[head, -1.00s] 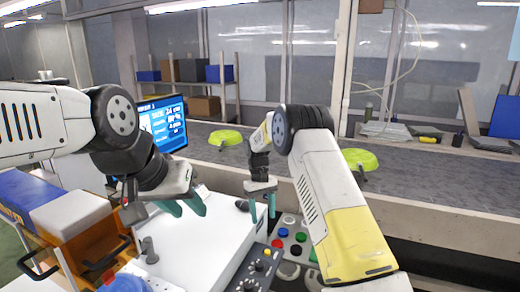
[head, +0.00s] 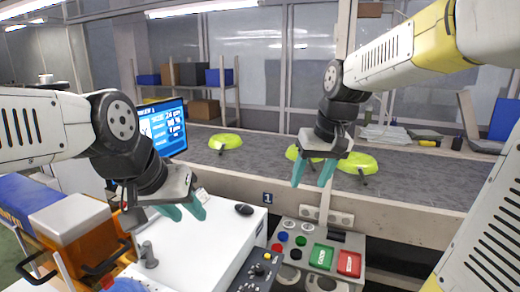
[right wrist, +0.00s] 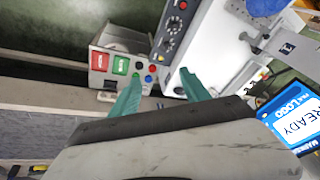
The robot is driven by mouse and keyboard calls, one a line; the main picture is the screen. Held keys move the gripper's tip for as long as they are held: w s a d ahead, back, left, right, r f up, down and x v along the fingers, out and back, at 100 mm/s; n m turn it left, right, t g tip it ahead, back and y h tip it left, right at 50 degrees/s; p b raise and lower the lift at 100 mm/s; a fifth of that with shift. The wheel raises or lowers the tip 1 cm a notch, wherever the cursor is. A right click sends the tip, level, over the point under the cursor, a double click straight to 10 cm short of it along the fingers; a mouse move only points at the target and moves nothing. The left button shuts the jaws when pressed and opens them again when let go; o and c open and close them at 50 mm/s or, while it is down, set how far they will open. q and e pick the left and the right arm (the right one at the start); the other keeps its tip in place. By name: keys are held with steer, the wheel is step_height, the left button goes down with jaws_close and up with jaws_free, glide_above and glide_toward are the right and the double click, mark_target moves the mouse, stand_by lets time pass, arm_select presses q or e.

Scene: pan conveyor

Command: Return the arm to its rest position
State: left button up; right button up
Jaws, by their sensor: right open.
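My right gripper (head: 312,173) is raised in front of the conveyor, with its teal fingers pointing down, apart and empty. In the right wrist view the open fingers (right wrist: 160,90) show with nothing between them. My left gripper (head: 187,211) hangs over the white table at the left, its teal fingers pointing down and right.
Green pans (head: 226,141) lie on the grey conveyor (head: 270,155); one is partly hidden behind my right gripper. A button box (head: 317,252) with green and red buttons stands below it.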

steer(key=s+d+m+t, duration=0.1)
steer(key=s+d+t, duration=0.1)
steer(key=s, duration=1.1)
steer(key=shift+s+f+t, duration=0.15)
steer(key=shift+f+t, duration=0.05)
steer(key=shift+t, duration=0.4)
stand_by(0.5)
